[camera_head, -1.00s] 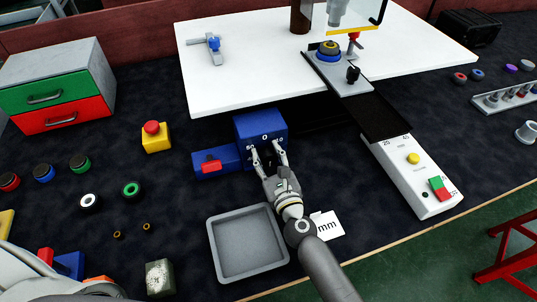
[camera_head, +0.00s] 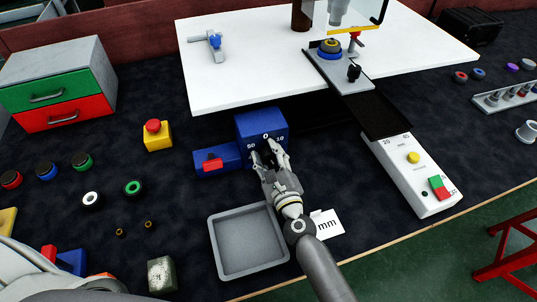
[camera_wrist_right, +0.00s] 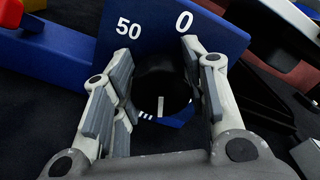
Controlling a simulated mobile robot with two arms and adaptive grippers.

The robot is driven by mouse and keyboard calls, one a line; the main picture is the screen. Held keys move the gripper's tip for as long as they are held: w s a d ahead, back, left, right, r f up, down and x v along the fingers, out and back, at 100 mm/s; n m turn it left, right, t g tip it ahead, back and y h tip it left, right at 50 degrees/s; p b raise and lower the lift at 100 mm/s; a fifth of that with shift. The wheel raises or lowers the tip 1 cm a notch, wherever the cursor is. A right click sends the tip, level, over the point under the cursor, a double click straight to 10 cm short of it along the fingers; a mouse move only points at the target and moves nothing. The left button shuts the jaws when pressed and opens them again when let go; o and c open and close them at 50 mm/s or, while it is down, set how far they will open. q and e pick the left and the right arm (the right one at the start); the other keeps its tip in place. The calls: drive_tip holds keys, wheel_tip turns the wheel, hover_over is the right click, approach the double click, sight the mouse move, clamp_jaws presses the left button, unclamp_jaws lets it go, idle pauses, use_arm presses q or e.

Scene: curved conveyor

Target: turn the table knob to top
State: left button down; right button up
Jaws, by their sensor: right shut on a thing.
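The table knob is a dark round knob (camera_wrist_right: 160,78) on the front of a blue box (camera_head: 262,122). The box face carries white marks, with "0" at the top, "50" to the left and "10" to the right. My right gripper (camera_head: 268,148) is shut on the knob, with one finger on each side of it. In the right wrist view the gripper (camera_wrist_right: 160,82) frames the knob, and a short white line shows on the knob's lower part. The fingers hide part of the knob in the head view. My left gripper is not in view.
A grey tray (camera_head: 214,252) lies below the box. A blue piece with a red switch (camera_head: 212,164) adjoins the box's left side. The white table (camera_head: 225,88) is behind it. A white control panel (camera_head: 410,178) stands to the right, and a yellow emergency button box (camera_head: 157,140) to the left.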

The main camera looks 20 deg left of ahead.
drive_tip(key=shift+f, duration=0.1)
drive_tip(key=o, duration=1)
drive_tip(key=shift+o, duration=0.2)
drive_tip(key=shift+s+d, duration=0.1)
drive_tip(key=v, duration=1.1)
drive_tip(key=shift+s+d, duration=0.25)
drive_tip(key=shift+s, duration=0.05)
